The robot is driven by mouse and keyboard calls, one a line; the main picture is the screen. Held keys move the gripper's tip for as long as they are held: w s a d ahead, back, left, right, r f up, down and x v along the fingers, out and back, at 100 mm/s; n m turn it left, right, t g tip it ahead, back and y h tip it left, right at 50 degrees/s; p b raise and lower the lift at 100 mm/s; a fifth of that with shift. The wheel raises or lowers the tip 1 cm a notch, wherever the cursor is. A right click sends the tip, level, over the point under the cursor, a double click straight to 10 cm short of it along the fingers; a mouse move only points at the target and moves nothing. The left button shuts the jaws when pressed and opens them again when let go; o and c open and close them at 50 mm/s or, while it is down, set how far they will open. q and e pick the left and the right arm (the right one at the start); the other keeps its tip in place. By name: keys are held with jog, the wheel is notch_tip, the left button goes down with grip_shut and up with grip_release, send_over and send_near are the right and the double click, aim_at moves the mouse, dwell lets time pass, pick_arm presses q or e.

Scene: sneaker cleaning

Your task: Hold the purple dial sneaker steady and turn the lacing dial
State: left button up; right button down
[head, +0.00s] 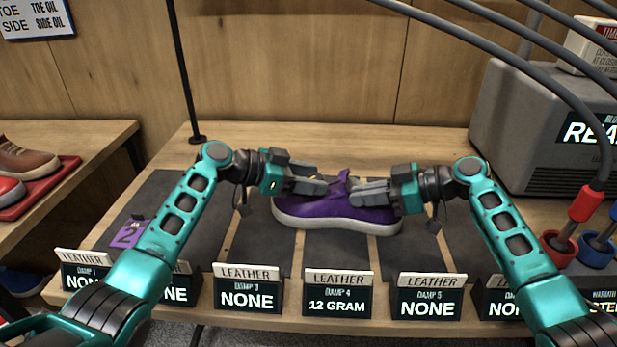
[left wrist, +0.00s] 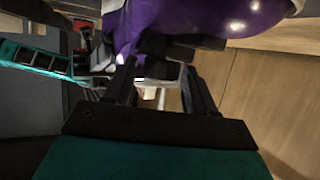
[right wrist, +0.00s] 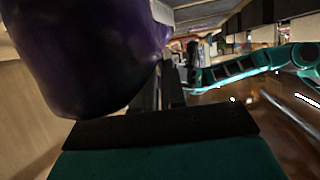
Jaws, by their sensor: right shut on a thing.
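The purple dial sneaker (head: 335,207) has a white sole and stands on a dark mat strip at the table's middle, toe to the right. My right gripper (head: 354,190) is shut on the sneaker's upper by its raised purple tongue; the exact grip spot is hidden. My left gripper (head: 322,186) is over the heel side, its fingers apart in the left wrist view (left wrist: 160,80). The sneaker fills the top of that view (left wrist: 205,18) and the left of the right wrist view (right wrist: 85,60). I cannot make out the lacing dial clearly; a small yellow spot shows behind my left fingers.
Several leather label signs (head: 248,291) line the table's front edge. A purple number card (head: 128,232) lies at left. A grey machine (head: 540,125) stands at back right, with red and blue cups (head: 559,246) before it. A thin black post (head: 184,80) rises behind.

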pick_arm(q)
jog(key=c, duration=0.8)
jog(key=shift+s+n+t+y, duration=0.15)
jog(key=shift+n+t+y, duration=0.25)
jog(key=shift+n+t, duration=0.3)
jog(key=shift+c, duration=0.2)
jog(key=o, duration=1.1)
jog(key=shift+a, duration=0.1)
jog(key=v, duration=1.1)
jog(key=shift+s+a+r, duration=0.15)
jog(key=shift+s+a, duration=0.1)
jog(key=shift+s, duration=0.05)
